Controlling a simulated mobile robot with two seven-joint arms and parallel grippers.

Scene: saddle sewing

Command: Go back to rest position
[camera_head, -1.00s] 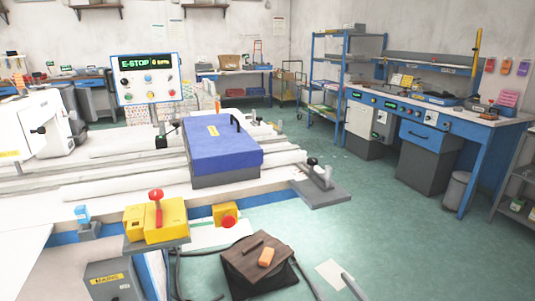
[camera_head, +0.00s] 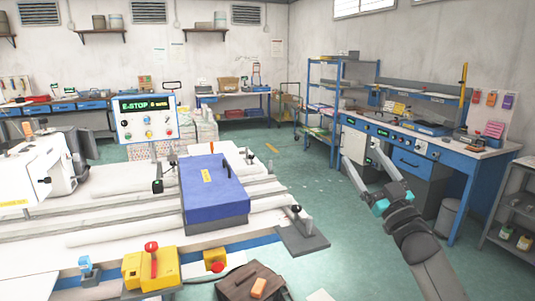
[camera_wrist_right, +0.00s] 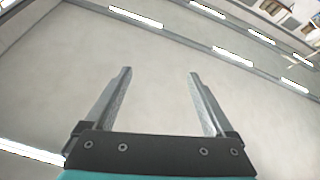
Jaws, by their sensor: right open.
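My right gripper (camera_head: 362,163) is raised in the open space right of the sewing station in the head view, in front of the blue workbench. Its two fingers stand apart with nothing between them. The right wrist view also shows the right gripper (camera_wrist_right: 150,95) open and empty, against a pale grey surface and bright light strips. My left gripper is not in view.
A blue workbench (camera_head: 470,162) stands at right. Green floor (camera_head: 330,215) lies clear between.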

